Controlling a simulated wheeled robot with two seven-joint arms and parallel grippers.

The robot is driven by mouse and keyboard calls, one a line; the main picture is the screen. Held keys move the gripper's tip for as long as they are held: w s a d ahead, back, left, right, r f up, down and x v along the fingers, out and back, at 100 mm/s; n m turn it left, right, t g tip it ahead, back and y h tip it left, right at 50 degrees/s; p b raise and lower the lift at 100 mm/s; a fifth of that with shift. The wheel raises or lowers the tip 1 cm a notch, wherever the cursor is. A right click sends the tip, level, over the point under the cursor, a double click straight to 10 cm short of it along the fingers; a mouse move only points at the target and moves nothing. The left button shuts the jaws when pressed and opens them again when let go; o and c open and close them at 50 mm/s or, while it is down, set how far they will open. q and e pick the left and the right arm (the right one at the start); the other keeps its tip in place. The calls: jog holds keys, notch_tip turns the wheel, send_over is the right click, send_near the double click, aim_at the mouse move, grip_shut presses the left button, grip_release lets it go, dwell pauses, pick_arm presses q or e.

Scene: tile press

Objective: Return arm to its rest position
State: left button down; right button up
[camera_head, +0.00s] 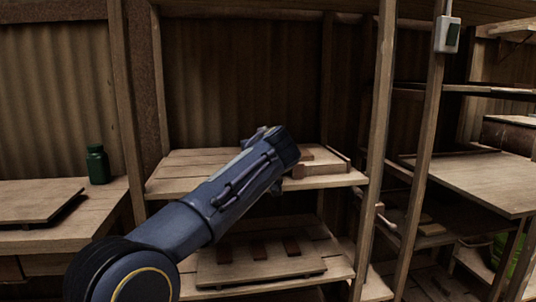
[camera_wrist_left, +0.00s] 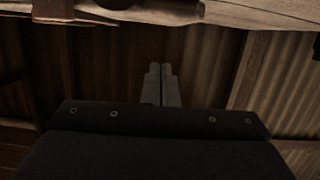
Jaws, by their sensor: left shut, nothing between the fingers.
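My left arm (camera_head: 235,185) comes in from the lower left and reaches up to the middle wooden shelf (camera_head: 175,168). In the head view its wrist hides the gripper's fingers. In the left wrist view my left gripper (camera_wrist_left: 161,72) has its two dark fingers together, with nothing between them. The fingers stand in front of corrugated wall panels, apart from the wooden edge at the top of that view. My right gripper is in neither view.
A wooden board (camera_head: 325,166) lies on the middle shelf beside my wrist, with a small reddish piece (camera_head: 298,172) near it. Dark red tiles (camera_head: 258,251) lie on a lower board. A green bottle (camera_head: 97,164) stands left. Wooden posts (camera_head: 378,130) flank the shelf.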

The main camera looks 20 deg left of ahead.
pick_arm(q)
jog(key=v, duration=1)
jog(key=s+a+f+m+g+h, duration=0.1)
jog(key=s+a+f+g+h, duration=0.15)
jog(key=s+f, duration=0.4)
jog(key=s+a+f+m+g+h, duration=0.1)
jog(key=s+a+f+m+h, duration=0.2)
jog(key=f, duration=0.7)
jog(key=s+d+f+g+h, duration=0.1)
jog(key=s+d+f+h, duration=0.15)
jog(key=s+f, duration=0.45)
jog(key=s+d+f+m+g+h, duration=0.1)
jog(key=s+d+f+h, duration=0.1)
jog(key=s+d+f, duration=0.45)
jog(key=s+d+f+g+h, duration=0.15)
jog(key=s+f, duration=0.25)
jog(key=s, duration=0.6)
notch_tip(320, 180, up, 33)
jog(key=p, duration=3.4)
jog(key=shift+d+r+m+h, duration=0.15)
jog(key=shift+d+m+h, duration=0.15)
jog(key=shift+d+h, duration=0.1)
